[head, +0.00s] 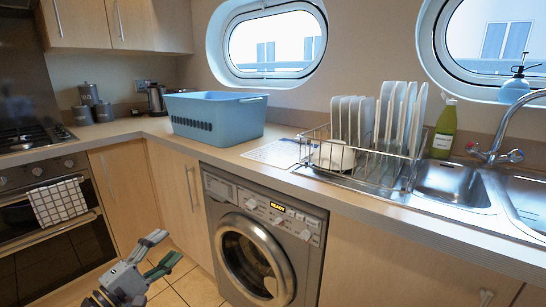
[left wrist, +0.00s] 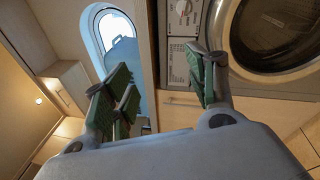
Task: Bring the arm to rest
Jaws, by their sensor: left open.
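My left gripper (head: 158,253) is low in the head view, in front of the cabinets and to the left of the washing machine. Its green-padded fingers are spread apart with nothing between them. In the left wrist view the gripper (left wrist: 165,95) also shows open and empty, with the washing machine (left wrist: 275,35) beyond it. My right gripper is not in either view.
A blue basket (head: 217,115) stands on the worktop. A dish rack (head: 365,155) with white plates stands by the sink (head: 452,186). The washing machine's closed round door (head: 255,260) is right of my gripper. Floor tiles (head: 198,288) below look clear.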

